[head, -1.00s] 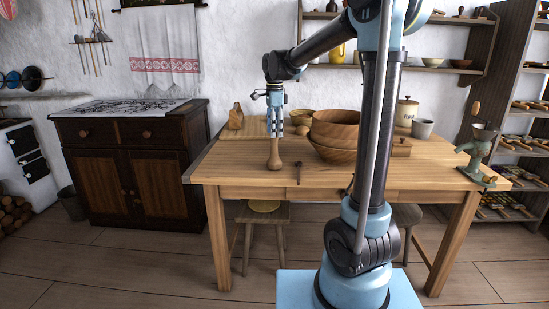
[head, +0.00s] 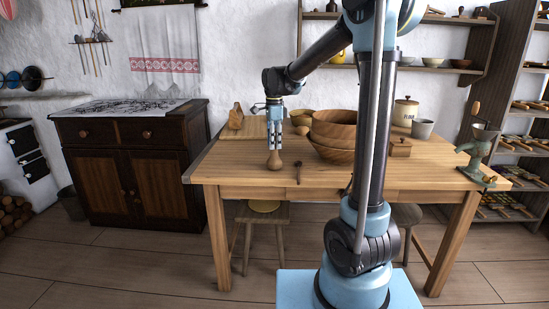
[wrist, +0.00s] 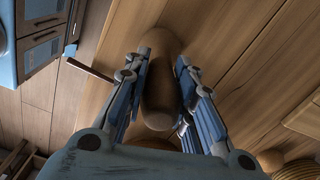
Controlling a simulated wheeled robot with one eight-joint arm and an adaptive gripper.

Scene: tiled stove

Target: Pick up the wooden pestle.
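The wooden pestle (head: 274,161) stands upright near the front edge of the wooden table, its rounded head down on the top. My gripper (head: 275,150) is above it, pointing down, with the fingers at the pestle's upper part. In the wrist view the pestle (wrist: 160,95) lies between the two fingers of my gripper (wrist: 163,72). The fingers look spread on either side of the handle. Contact is hard to make out. In the head view the fingers hide the handle.
Large wooden bowls (head: 334,135) stand behind to the right. A cutting board (head: 238,134) lies at the back left. The table's front left is clear.

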